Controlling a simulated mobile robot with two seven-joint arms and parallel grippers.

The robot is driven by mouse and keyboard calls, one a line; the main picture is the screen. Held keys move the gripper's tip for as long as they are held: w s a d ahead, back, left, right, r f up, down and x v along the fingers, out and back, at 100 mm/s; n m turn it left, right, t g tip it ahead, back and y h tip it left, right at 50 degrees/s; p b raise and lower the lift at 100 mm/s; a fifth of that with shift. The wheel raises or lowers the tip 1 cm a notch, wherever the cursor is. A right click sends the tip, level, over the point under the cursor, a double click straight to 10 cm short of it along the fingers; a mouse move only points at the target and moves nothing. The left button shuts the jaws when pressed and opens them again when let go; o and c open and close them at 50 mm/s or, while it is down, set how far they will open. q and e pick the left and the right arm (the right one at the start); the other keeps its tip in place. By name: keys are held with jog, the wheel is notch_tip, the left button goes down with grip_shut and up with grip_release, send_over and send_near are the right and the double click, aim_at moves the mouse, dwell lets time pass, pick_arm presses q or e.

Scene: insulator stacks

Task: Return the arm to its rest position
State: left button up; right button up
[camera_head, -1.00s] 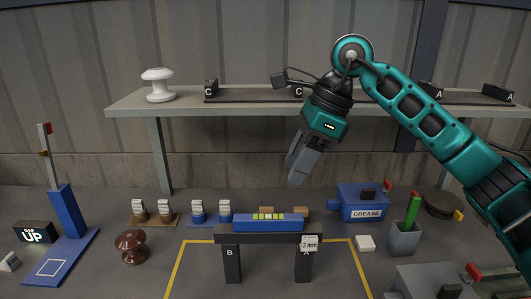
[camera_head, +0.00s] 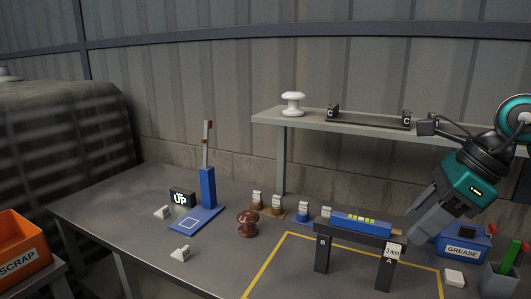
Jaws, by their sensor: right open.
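My right gripper (camera_head: 424,222) comes in from the right on its teal arm and points down and to the left. Its jaws are open, and nothing shows between them. In the picture it lies just right of the blue level (camera_head: 362,224) that rests on a dark bench-like stand (camera_head: 322,252). The stand has posts marked A and B, and a "3 mm" tag (camera_head: 392,251) hangs at post A. Part of the blue grease box (camera_head: 462,244) shows to the right of the jaws. My left gripper is out of view.
The shelf (camera_head: 275,120) holds a white insulator (camera_head: 292,103) and a dark rail marked C. A brown insulator (camera_head: 248,223), a blue gauge stand (camera_head: 207,190) and an "UP" sign (camera_head: 181,197) stand on the table. An orange scrap bin (camera_head: 20,247) is at far left. The table's left part has free room.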

jog(key=s+a+r+m+t+y, duration=0.1)
jog(key=a+r+m+y, duration=0.2)
jog(key=a+y, duration=0.5)
jog(key=a+r+m+t+y, duration=0.1)
jog(key=a+r+m+y, duration=0.15)
jog(key=a+y, duration=0.55)
jog(key=w+d+f+m+t+h, duration=0.25)
jog(key=m+t+h, duration=0.55)
jog(key=m, duration=0.5)
jog(key=w+d+f+m+t+h, duration=0.2)
jog(key=d+m+t+h, duration=0.3)
jog(key=m+t, duration=0.6)
jog(key=s+d+f+m+g+h, duration=0.2)
jog(key=f+m+g+h, duration=0.2)
jog(key=f+m, duration=0.25)
jog(key=s+d+f+m+g+h, duration=0.2)
jog(key=d+f+m+g+h, duration=0.1)
jog(key=f+m+h, duration=0.3)
jog(key=s+f+m+g+y, duration=0.2)
jog(key=s+f+m+g, duration=0.3)
jog(key=s+f+g, duration=1.1)
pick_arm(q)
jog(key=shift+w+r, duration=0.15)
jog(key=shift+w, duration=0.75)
pick_arm(e)
jog(key=w+a+f+t+y, duration=0.1)
jog(key=w+a+f+t, duration=0.2)
jog(key=f+t, duration=0.7)
jog(key=shift+a+f+n+t+y, duration=0.2)
jog(key=shift+n+t+y, duration=0.1)
